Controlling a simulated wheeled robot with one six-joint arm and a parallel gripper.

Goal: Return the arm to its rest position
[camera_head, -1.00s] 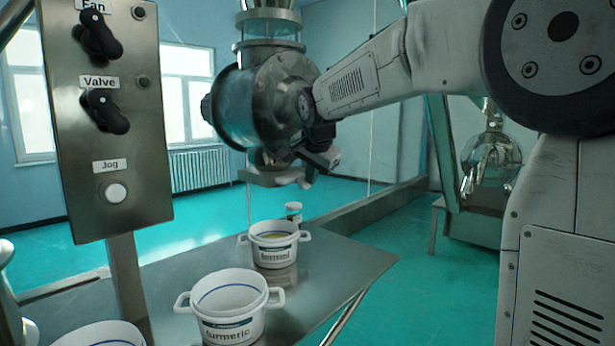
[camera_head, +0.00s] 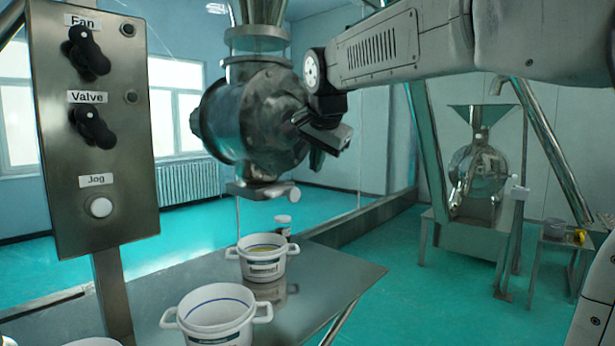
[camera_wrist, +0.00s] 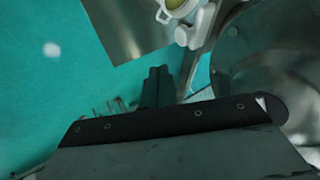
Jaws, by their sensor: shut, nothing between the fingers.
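My gripper (camera_head: 322,146) is in front of the right side of the round metal sieve housing (camera_head: 258,122), above the table's far end. It looks shut with nothing held. My arm (camera_head: 400,50) reaches in from the upper right. In the wrist view my gripper (camera_wrist: 160,85) shows as a dark, closed pair of fingers over the teal floor, with the metal housing (camera_wrist: 270,70) close on the right. Whether the gripper touches the housing cannot be told.
A control panel (camera_head: 92,150) with Fan, Valve and Jog controls stands at left. The metal table (camera_head: 330,277) holds a white pot (camera_head: 262,262), a nearer pot (camera_head: 212,322) and a small jar (camera_head: 283,224). Another machine (camera_head: 478,170) stands at back right. Floor between is clear.

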